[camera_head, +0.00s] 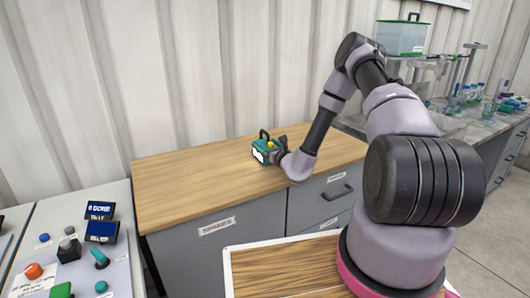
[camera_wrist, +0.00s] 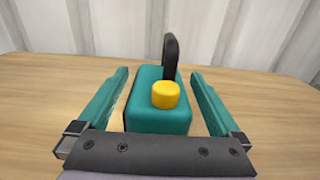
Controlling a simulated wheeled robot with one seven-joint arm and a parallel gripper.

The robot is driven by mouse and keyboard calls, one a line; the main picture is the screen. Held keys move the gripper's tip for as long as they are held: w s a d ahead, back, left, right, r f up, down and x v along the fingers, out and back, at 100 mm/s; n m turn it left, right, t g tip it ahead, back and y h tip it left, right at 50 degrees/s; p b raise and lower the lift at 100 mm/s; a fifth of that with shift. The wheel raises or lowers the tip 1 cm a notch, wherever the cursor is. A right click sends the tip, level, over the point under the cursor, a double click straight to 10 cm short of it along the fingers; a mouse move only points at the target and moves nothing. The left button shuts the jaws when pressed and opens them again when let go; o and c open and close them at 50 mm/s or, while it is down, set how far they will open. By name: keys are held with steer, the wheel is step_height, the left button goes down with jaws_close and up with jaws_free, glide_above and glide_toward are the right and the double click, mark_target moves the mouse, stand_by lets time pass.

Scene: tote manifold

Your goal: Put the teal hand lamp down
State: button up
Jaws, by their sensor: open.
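The teal hand lamp (camera_head: 264,151) is a boxy body with a black handle, a yellow knob and a pale front face. It stands upright on the wooden top of the cabinet (camera_head: 190,186). In the wrist view the lamp (camera_wrist: 158,115) sits between the two teal fingers of my gripper (camera_wrist: 160,90). The fingers are spread, with a gap showing on each side of the lamp. My gripper (camera_head: 277,148) also shows at the lamp in the head view. The lamp's underside is hidden from both views.
A control panel (camera_head: 85,270) with buttons and small displays stands at the lower left. A bench with glassware and a green-lidded clear tote (camera_head: 401,38) is at the right. A corrugated wall (camera_head: 200,70) rises behind. The wooden top around the lamp is clear.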

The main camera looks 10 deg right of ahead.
mark_target(265, 143)
steer(key=shift+w+a, duration=0.1)
steer(key=shift+w, duration=0.25)
jaws_close()
steer(key=shift+r, duration=0.1)
steer(key=shift+r, duration=0.55)
step_height(265, 143, up, 8)
steer(key=s+d+f+m+h, duration=0.1)
steer(key=s+d+m+h, duration=0.2)
steer(key=s+d, duration=0.6)
steer(key=s+h, duration=0.1)
steer(key=h, duration=0.1)
steer(key=shift+s+m+t+h, duration=0.25)
steer(key=shift+m+t+h, duration=0.05)
steer(key=shift+t, duration=0.1)
